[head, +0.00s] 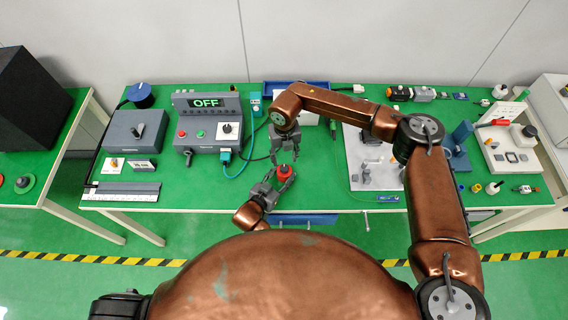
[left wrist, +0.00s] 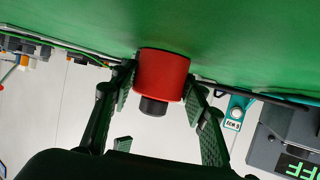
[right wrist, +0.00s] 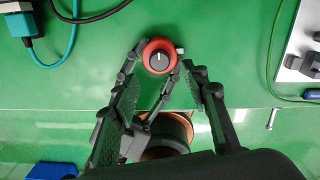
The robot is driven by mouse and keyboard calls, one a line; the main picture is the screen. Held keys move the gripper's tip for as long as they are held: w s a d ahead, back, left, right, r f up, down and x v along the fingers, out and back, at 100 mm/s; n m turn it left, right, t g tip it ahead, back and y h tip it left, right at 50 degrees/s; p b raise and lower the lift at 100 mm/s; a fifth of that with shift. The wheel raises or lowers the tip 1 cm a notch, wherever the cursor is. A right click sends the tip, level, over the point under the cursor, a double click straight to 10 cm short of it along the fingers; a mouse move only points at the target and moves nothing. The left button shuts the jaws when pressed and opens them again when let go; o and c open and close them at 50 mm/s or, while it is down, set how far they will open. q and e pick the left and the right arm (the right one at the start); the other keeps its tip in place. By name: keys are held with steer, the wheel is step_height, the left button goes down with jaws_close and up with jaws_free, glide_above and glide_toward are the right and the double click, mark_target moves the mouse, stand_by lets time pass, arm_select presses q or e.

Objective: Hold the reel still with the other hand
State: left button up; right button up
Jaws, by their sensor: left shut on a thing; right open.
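The red reel (head: 285,172) stands on the green table near its front edge, with a dark knob on its top. In the left wrist view the reel (left wrist: 162,75) sits between the two fingers of my left gripper (left wrist: 160,88), which is shut on its sides. My left gripper also shows in the head view (head: 280,178), coming from the front. My right gripper (head: 284,150) is open and empty, pointing down behind and above the reel. In the right wrist view the reel (right wrist: 158,62) lies past the open fingers of my right gripper (right wrist: 160,75).
A grey box with an "OFF" display (head: 207,104) stands left of the reel, with a teal cable (head: 240,170) beside it. A light board with parts (head: 368,150) lies to the right. A blue tray (head: 290,86) is at the back. Green table is bare around the reel.

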mark_target(284, 168)
step_height(284, 168, up, 6)
steer(key=shift+f, duration=0.15)
stand_by(0.3)
arm_select(q)
steer(key=o, duration=1.2)
